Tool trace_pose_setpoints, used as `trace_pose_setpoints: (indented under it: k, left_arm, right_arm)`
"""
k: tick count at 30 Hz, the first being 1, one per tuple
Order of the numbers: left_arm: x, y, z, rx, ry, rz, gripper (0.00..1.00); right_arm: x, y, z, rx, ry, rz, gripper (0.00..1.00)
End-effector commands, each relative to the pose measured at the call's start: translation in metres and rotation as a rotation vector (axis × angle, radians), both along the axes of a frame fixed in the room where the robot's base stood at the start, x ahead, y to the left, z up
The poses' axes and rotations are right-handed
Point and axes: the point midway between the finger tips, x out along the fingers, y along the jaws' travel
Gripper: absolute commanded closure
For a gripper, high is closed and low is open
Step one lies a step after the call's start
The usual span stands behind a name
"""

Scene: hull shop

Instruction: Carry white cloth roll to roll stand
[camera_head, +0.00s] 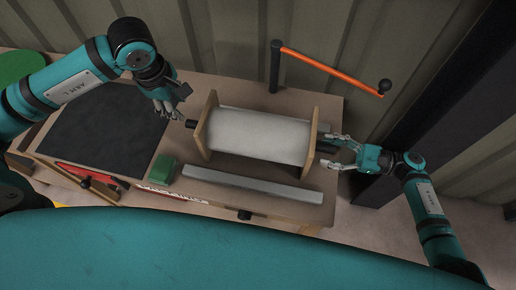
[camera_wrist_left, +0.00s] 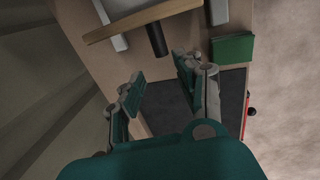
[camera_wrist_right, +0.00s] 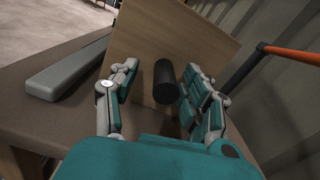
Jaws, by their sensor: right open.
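The white cloth roll (camera_head: 262,135) lies level between two upright wooden end boards (camera_head: 207,122) on the workbench, with dark core ends sticking out through them. My left gripper (camera_head: 174,108) is open, just left of the left core end (camera_head: 191,124). In the left wrist view that core end (camera_wrist_left: 156,40) lies just ahead of the parted fingers (camera_wrist_left: 158,72). My right gripper (camera_head: 334,151) is open at the right end board. In the right wrist view the right core end (camera_wrist_right: 165,82) shows between its parted fingers (camera_wrist_right: 158,72). I cannot make out a separate roll stand.
A grey bar (camera_head: 250,187) lies along the bench (camera_head: 262,95) in front of the roll, beside a green block (camera_head: 162,168). A dark mat (camera_head: 103,126) covers the left side. An orange lever (camera_head: 330,68) on a post stands behind. A dark column (camera_head: 440,110) rises at right.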

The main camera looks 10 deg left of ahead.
Motion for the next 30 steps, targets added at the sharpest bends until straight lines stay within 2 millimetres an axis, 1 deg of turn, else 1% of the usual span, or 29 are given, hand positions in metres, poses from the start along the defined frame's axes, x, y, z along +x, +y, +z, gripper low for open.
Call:
trace_pose_setpoints:
  k: [5,12,15,18,22,30]
  left_arm:
    - [0.0,0.0,0.001,0.0,0.001,0.0,0.64]
    - [0.0,0.0,0.0,0.0,0.001,0.0,0.64]
    - [0.0,0.0,0.0,0.0,0.001,0.0,0.64]
    - [0.0,0.0,0.0,-0.001,0.001,0.0,0.64]
    - [0.0,0.0,0.0,-0.001,0.001,0.0,0.64]
    - [0.0,0.0,0.0,-0.001,0.001,0.0,0.64]
  right_arm:
    - [0.001,-0.026,0.0,-0.004,0.0,-0.004,0.52]
    - [0.001,-0.078,0.0,-0.004,0.001,-0.004,0.52]
    - [0.001,-0.095,0.0,-0.002,0.0,-0.004,0.52]
    - [0.001,-0.108,0.0,-0.003,0.0,-0.003,0.52]
    - [0.001,-0.116,0.0,-0.001,-0.001,-0.001,0.52]
    - [0.001,-0.118,0.0,-0.001,-0.001,-0.001,0.52]
